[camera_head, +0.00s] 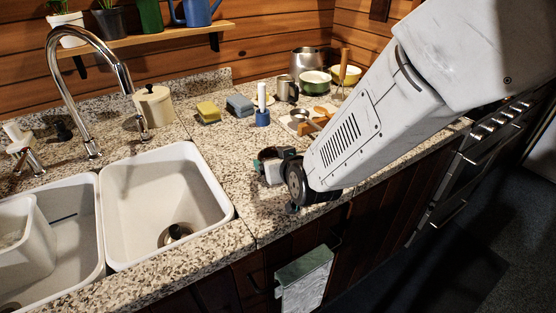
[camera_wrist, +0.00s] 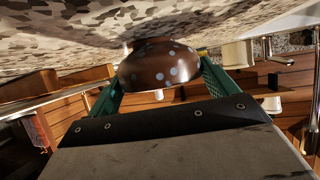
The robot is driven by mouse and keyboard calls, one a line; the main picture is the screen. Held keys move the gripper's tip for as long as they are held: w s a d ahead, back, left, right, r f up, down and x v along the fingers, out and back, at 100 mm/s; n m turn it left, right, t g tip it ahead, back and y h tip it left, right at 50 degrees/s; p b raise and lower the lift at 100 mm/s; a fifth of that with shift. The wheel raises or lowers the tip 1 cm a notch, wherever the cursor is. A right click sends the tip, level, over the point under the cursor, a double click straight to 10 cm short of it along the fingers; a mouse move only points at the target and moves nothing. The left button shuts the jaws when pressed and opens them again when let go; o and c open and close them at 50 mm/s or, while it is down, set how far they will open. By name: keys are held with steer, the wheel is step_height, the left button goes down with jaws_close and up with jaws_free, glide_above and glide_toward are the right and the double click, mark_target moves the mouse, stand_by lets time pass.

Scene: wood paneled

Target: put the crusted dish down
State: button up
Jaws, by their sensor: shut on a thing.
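The crusted dish (camera_wrist: 158,65) is a rounded brown bowl with pale grey spots. It sits between the two green fingers of my gripper (camera_wrist: 160,75) in the wrist view, and the gripper is shut on it. The speckled counter (camera_wrist: 60,45) fills the top of that view, right beside the dish; I cannot tell whether they touch. In the head view my gripper (camera_head: 270,163) is at the counter's front part, right of the sink. The dish is mostly hidden there by the gripper and arm.
A double white sink (camera_head: 165,195) with a tall faucet (camera_head: 125,75) is at left; a white tub (camera_head: 22,245) stands in its left basin. Yellow (camera_head: 208,112) and blue (camera_head: 240,105) sponges, a blue brush (camera_head: 262,115), a mug (camera_head: 286,88) and pots stand behind. Bare counter lies between sink and gripper.

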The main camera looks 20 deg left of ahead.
steer(key=shift+f, duration=0.1)
steer(key=o, duration=1)
steer(key=shift+c, duration=0.2)
steer(key=v, duration=1.2)
steer(key=shift+d, duration=0.15)
